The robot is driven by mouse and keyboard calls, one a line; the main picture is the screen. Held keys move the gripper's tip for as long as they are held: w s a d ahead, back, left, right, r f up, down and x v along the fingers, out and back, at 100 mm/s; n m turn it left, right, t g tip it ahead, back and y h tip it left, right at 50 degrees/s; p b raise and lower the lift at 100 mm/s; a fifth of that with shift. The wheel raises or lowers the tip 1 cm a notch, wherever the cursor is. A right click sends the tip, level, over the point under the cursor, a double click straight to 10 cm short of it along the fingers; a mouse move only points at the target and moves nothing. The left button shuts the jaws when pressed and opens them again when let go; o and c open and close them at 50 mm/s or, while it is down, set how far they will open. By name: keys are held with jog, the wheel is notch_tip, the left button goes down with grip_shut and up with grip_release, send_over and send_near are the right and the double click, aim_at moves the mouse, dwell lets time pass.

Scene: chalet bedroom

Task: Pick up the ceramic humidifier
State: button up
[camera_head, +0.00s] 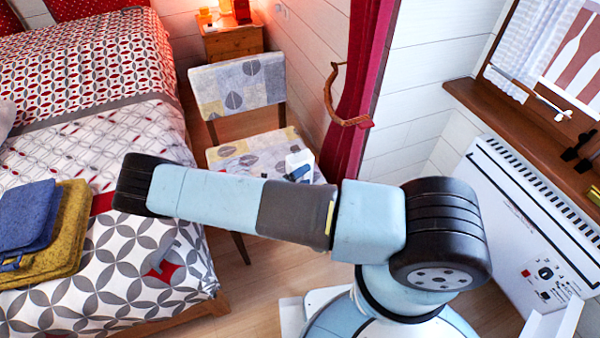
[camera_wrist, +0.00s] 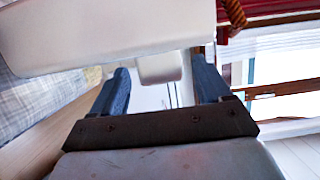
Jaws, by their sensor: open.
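In the wrist view, my gripper (camera_wrist: 160,62) is open, its two blue fingers apart. A large smooth off-white form (camera_wrist: 100,35) fills the upper left, close to the camera. A smaller pale block (camera_wrist: 160,69) shows between the fingertips; I cannot tell whether it touches them. I cannot tell whether either is the ceramic humidifier. In the head view, a small white object (camera_head: 297,158) with a dark blue part beside it shows at the chair seat, partly hidden by my arm. My gripper is not clearly visible there.
The patterned chair (camera_head: 238,88) stands beside the bed (camera_head: 95,125), which holds folded blue and yellow towels (camera_head: 65,225). A wooden bedside table (camera_head: 232,42) stands behind. A red curtain (camera_head: 365,70) hangs right of the chair; a white radiator (camera_head: 520,215) is at right.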

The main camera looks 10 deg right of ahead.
jog(key=shift+x, duration=1.05)
jog(key=shift+c, duration=0.4)
grip_shut()
